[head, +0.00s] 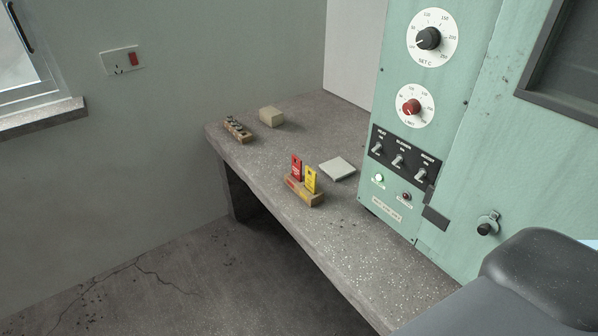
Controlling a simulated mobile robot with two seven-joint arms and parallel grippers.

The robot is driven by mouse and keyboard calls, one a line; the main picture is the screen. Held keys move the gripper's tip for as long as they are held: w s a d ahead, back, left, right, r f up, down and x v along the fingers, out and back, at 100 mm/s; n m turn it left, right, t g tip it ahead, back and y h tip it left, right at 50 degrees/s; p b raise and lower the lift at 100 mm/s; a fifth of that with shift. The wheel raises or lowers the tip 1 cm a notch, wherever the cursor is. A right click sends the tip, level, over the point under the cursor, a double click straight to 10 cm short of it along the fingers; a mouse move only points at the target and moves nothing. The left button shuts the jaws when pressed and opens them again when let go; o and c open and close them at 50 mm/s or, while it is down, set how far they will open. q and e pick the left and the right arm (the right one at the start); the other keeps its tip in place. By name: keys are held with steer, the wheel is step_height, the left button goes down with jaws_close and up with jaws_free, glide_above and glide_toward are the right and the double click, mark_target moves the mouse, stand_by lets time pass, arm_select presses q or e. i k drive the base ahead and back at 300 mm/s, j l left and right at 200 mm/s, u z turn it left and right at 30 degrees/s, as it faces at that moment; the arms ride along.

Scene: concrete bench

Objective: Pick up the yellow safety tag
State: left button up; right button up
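The yellow safety tag (311,180) stands upright in a small wooden holder (304,196) on the concrete bench. A red tag (296,167) stands beside it on its left in the same holder. The lower ends of both tags are hidden in the holder. Neither of my grippers shows in the head view, so nothing is seen touching the tag.
The concrete bench (262,160) also bears a pale flat block (338,169), a beige block (271,116) and a wooden rack with small dark pieces (238,130). A green control cabinet (455,150) stands at the right. The bench's front edge is clear.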

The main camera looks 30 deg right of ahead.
mark_target(310, 181)
steer(key=z, duration=0.35)
steer(key=i+l, duration=0.25)
steer(key=i, duration=0.25)
steer(key=i+l, duration=0.3)
steer(key=i, duration=0.15)
